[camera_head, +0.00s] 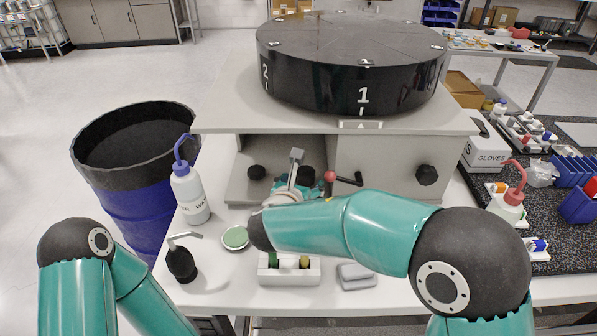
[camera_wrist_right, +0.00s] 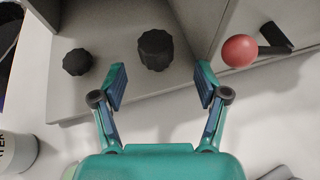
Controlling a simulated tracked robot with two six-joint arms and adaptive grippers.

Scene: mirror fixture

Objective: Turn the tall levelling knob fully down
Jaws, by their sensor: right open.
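In the right wrist view two black ribbed knobs stand on the grey fixture. The larger, taller-looking knob (camera_wrist_right: 155,50) is ahead of my right gripper (camera_wrist_right: 162,78), between the lines of its two fingers. The fingers are spread and empty, with clear space to the knob. The smaller knob (camera_wrist_right: 77,62) is to the left, outside the fingers. In the head view my right gripper (camera_head: 300,178) is in front of the fixture under the round drum and mostly hides the larger knob. The smaller knob (camera_head: 257,172) shows to its left. My left gripper is out of view.
A red ball handle (camera_wrist_right: 240,51) is close right of my right gripper. A white block (camera_head: 290,272) and grey box (camera_head: 356,276) are in front. The drum (camera_head: 350,60) overhangs the fixture.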

